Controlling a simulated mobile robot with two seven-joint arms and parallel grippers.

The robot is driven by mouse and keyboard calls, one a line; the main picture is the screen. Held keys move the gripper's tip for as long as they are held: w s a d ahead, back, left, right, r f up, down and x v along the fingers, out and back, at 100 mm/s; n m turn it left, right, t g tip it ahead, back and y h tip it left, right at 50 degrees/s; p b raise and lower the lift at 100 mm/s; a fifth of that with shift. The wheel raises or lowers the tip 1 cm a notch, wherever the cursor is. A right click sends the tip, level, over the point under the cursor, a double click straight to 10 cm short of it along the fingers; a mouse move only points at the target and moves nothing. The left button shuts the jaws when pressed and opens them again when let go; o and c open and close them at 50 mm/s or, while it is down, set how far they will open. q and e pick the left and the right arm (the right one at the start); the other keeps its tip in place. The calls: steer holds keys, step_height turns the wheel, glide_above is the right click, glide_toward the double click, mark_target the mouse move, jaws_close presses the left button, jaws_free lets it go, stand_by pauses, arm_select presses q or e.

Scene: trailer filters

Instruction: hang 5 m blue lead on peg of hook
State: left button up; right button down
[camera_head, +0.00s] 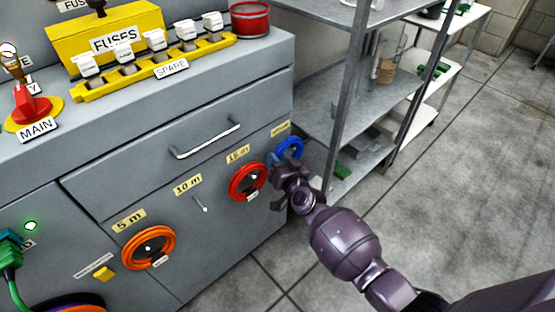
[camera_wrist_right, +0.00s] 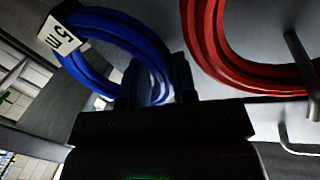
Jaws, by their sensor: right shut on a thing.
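The blue lead (camera_head: 291,147) is a coil at the right end of the grey cabinet front, under a small yellow label. In the right wrist view the blue coil (camera_wrist_right: 100,25) carries a white "5 m" tag (camera_wrist_right: 60,37). My right gripper (camera_head: 286,178) is shut on the coil's lower part; its fingers (camera_wrist_right: 155,82) straddle the strands. I cannot tell whether a peg is inside the coil. A bare peg (camera_head: 204,209) sits under the "10 m" label (camera_head: 187,184). My left gripper is not in view.
A red coil (camera_head: 234,188) hangs under "15 m", close left of the blue one; an orange coil (camera_head: 130,258) hangs under "5 m". A drawer handle (camera_head: 205,139) sticks out above. A metal shelf (camera_head: 342,110) stands right of the cabinet. Floor in front is clear.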

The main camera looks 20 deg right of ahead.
steer(key=c, duration=0.8)
jaws_free()
arm_select(q)
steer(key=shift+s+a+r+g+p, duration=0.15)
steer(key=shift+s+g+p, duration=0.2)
steer(key=shift+p, duration=0.9)
arm_select(e)
steer(key=s, duration=0.7)
steer(key=s+d, duration=0.1)
steer(key=s, duration=0.2)
steer(key=shift+s+r, duration=0.3)
steer(key=shift+s, duration=0.05)
